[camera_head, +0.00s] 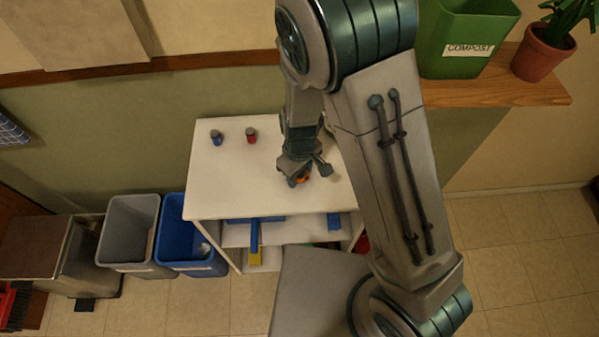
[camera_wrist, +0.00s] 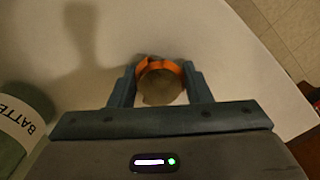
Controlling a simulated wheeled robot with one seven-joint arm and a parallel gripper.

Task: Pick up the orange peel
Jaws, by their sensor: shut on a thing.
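The orange peel (camera_wrist: 160,66) is a curled orange strip between the two fingers of my gripper (camera_wrist: 160,82) in the wrist view. It lies against a round, pale grey-brown part (camera_wrist: 159,88), which I cannot identify for certain. The fingers are shut on the peel from both sides. In the head view a bit of orange peel (camera_head: 302,180) shows below my gripper (camera_head: 298,178), over the white table top (camera_head: 230,180). Whether the peel touches the table I cannot tell. My arm hides part of the table's right side.
A green cylinder (camera_wrist: 20,125) with a label starting "BATTE" stands close on the left in the wrist view. Small blue (camera_head: 216,138) and red (camera_head: 251,135) items stand at the table's back left. A green compost bin (camera_head: 465,35) and potted plant (camera_head: 543,55) stand on a shelf. Blue (camera_head: 170,215) and grey (camera_head: 112,222) bins stand left.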

